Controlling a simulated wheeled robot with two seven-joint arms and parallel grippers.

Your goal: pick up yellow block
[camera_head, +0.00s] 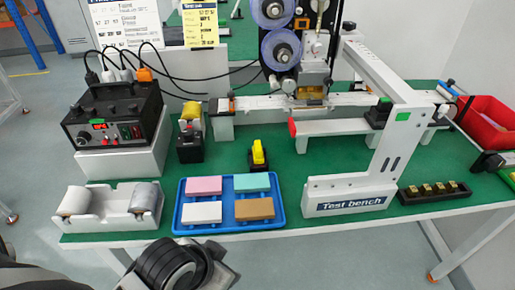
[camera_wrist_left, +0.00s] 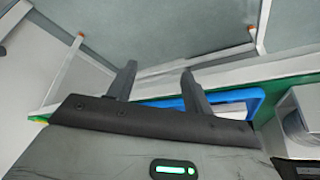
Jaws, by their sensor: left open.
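A small yellow block (camera_head: 258,150) stands upright in a black base on the green bench top, just behind the blue tray. Another yellow piece (camera_head: 190,111) sits on a black holder further left, beside the power unit. My left gripper (camera_head: 222,272) is in front of the bench's near edge, below the blue tray in the head view and away from both yellow pieces. In the left wrist view its two dark fingers (camera_wrist_left: 158,82) are apart with nothing between them. No yellow block shows in that view. My right gripper is not in view.
The blue tray (camera_head: 181,219) holds pink, teal, white and brown blocks. A white roller stand (camera_head: 113,220) is at its left and the white test bench frame (camera_head: 347,193) at its right. A power unit (camera_head: 115,115) and a reel machine (camera_head: 283,50) stand behind.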

